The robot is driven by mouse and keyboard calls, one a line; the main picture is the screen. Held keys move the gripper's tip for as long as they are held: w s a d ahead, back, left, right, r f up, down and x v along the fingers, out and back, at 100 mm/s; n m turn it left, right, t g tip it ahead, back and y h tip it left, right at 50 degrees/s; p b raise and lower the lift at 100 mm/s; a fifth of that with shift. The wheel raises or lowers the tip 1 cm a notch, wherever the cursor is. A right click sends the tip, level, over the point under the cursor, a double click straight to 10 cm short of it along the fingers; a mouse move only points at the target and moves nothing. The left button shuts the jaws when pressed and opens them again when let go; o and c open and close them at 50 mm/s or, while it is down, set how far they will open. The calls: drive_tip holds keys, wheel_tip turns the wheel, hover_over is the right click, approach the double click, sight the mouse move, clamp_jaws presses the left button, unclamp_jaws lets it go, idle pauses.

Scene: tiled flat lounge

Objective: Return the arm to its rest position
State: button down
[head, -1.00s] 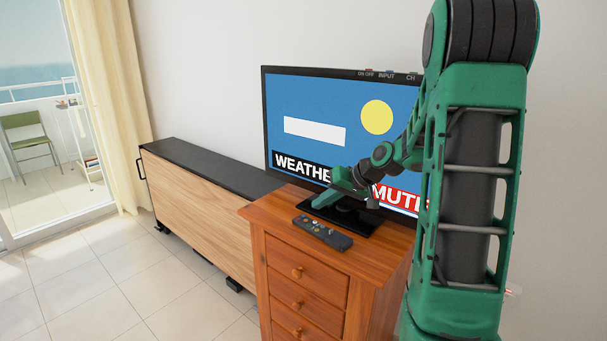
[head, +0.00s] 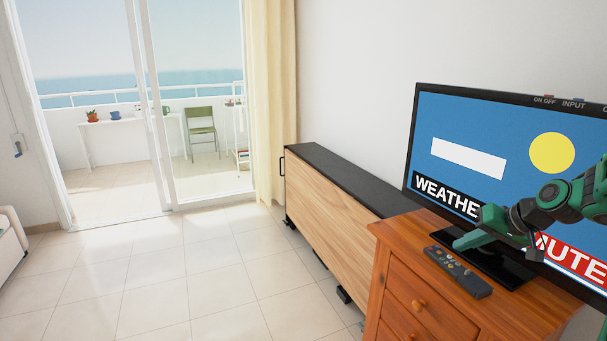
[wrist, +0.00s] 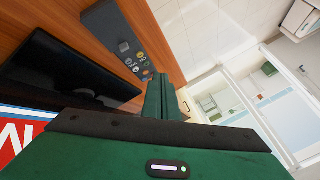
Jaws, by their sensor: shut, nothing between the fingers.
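My green arm reaches in from the right edge of the head view. My gripper (head: 468,241) is over the wooden drawer cabinet, in front of the TV screen, above the TV's black base and close to the remote. In the wrist view my gripper (wrist: 160,92) shows its green fingers together, with nothing held between them.
The TV (head: 470,140) stands on the wooden drawer cabinet (head: 430,297) and shows a weather picture with a mute label. A low wood-and-black cabinet (head: 335,205) runs along the wall. Tiled floor (head: 180,275) is clear at left, up to the sliding glass door (head: 195,100) and balcony.

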drive_tip(key=s+a+m+g+h, duration=0.1)
drive_tip(key=s+a+g, duration=0.1)
drive_tip(key=s, duration=1.4)
drive_tip(key=s+a+m+g+h, duration=0.1)
drive_tip(key=s+g, duration=0.4)
drive_tip(key=s, duration=1.1)
drive_tip(key=shift+s+a+r+m+h, duration=0.35)
drive_tip(key=shift+a+h, duration=0.25)
drive_tip(key=shift+a, duration=0.55)
drive_tip(key=shift+w+f, duration=0.25)
drive_tip(key=shift+w, duration=0.45)
